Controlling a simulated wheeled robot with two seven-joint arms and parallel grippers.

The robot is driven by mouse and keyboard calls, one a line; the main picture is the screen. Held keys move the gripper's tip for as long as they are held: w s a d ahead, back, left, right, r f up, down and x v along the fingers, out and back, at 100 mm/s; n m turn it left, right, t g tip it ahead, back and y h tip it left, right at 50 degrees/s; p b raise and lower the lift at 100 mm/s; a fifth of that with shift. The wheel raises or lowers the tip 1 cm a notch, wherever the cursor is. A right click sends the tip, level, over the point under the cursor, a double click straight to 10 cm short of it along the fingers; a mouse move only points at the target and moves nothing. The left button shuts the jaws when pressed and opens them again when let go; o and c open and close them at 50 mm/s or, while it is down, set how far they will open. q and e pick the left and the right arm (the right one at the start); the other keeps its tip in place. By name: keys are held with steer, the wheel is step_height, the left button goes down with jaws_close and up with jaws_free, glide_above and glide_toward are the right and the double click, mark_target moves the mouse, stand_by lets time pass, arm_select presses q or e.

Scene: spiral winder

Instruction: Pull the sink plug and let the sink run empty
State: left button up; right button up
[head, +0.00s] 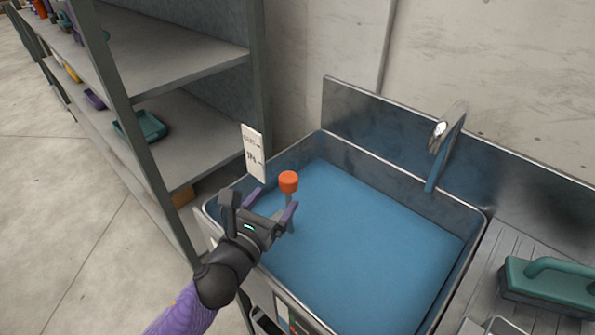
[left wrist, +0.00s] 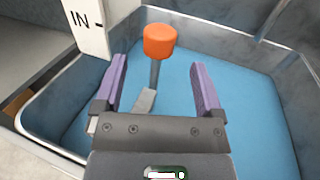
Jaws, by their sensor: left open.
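The metal sink (head: 478,222) holds blue water (head: 365,235). The plug handle, an orange knob (head: 289,182) on a grey stem, stands upright out of the water near the sink's left side; its lower end is hidden. My left gripper (head: 272,200) is open above the sink's left front part, its two purple fingers pointing toward the stem. In the left wrist view, the orange knob (left wrist: 160,42) shows beyond and between the open fingers (left wrist: 160,80). I cannot tell whether the fingers reach the stem. My right gripper is not in view.
A faucet (head: 445,145) stands at the sink's back. A white marked sign (head: 253,153) stands at the left rim. A metal shelf (head: 190,75) is on the left. A green-handled tool (head: 548,283) lies on the ribbed drainboard at the right.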

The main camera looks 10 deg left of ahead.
mark_target(293, 174)
arm_select(q)
steer(key=b+x, duration=0.2)
steer(key=x, duration=0.6)
steer(key=shift+f, duration=0.15)
steer(key=shift+w, duration=0.2)
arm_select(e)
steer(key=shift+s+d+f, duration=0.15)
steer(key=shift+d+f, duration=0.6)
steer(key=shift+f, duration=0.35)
